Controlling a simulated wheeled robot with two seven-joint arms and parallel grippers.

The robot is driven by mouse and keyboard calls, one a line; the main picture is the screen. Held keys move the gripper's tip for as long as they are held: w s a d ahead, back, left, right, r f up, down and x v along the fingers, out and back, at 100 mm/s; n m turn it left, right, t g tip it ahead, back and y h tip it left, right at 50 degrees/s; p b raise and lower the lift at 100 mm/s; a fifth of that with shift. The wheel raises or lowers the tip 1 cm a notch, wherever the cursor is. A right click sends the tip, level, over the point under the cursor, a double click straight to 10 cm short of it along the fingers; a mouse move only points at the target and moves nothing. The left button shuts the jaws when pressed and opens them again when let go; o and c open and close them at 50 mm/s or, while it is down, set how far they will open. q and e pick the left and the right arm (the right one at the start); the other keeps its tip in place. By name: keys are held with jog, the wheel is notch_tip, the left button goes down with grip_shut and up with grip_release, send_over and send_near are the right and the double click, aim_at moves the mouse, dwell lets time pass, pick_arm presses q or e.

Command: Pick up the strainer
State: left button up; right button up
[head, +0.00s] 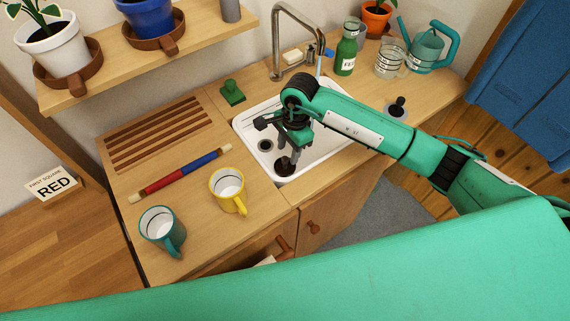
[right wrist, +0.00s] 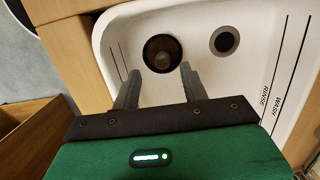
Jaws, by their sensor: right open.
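The strainer (head: 284,168) is a dark round piece lying in the white sink (head: 333,150), near its front left corner. In the right wrist view the strainer (right wrist: 158,46) shows a dark rim and a lighter centre. My right gripper (head: 288,150) is over the sink, pointing down at the strainer, and partly covers it in the head view. In the right wrist view its two fingers (right wrist: 160,78) are apart, with the strainer between and beyond their tips. Nothing is held. Whether the fingers touch the strainer cannot be told. My left gripper is not in view.
A dark drain (right wrist: 224,40) is beside the strainer. The faucet (head: 276,50) stands behind the sink. A yellow mug (head: 226,182), a teal mug (head: 157,226) and a red-blue rod (head: 180,175) are on the left counter. A black knobbed piece (head: 397,107) is at right.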

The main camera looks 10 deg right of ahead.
aim_at(286, 157)
jog(key=f, duration=0.1)
jog(key=f+p, duration=0.1)
jog(key=f, duration=0.2)
jog(key=shift+a+f, duration=0.1)
jog(key=shift+a, duration=0.2)
jog(key=shift+f, duration=0.45)
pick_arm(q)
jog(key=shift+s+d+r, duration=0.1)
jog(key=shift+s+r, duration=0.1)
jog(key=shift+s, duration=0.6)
pick_arm(e)
grip_shut()
